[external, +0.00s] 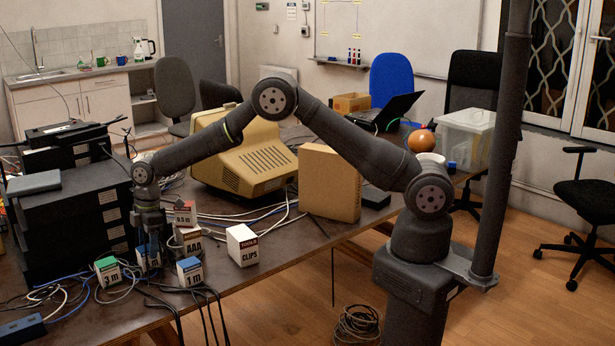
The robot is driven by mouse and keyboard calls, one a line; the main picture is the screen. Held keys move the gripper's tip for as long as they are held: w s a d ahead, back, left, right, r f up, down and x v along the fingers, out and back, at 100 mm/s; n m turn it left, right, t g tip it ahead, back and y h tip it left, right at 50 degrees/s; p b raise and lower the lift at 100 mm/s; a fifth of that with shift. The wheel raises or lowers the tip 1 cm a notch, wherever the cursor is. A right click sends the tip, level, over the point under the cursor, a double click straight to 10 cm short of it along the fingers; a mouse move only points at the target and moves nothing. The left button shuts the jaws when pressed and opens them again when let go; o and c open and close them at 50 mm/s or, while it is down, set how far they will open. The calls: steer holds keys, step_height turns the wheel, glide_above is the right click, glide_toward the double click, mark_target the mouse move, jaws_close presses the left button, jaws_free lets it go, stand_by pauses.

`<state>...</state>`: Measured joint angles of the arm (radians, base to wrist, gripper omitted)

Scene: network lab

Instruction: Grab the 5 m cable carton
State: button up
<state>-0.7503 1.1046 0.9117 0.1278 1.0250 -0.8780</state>
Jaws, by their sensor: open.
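My gripper (148,236) points straight down at the left part of the table, low over a small blue-topped carton (148,258). The fingers partly cover this carton, and I cannot read its label or tell whether it touches them. The gripper is open. No label reading "5 m" can be made out. Other small cartons stand close around: a green-topped one marked 3 m (108,272) to the left, a blue-topped one marked 1 m (190,272) to the right, and a red one marked 0.5 m (185,213) behind.
A carton marked AAA (190,242) and a white CLIPS carton (242,245) stand to the right. Black stacked equipment (70,215) rises close on the left. Loose cables lie around the cartons. A beige monitor (245,155) and a large brown box (329,183) stand farther back.

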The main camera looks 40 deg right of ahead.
mark_target(147, 247)
steer(key=f, duration=0.3)
steer(key=shift+a+f, duration=0.1)
steer(key=shift+a, duration=0.2)
steer(key=c, duration=1)
steer(key=shift+c, duration=0.7)
steer(key=shift+r, duration=0.2)
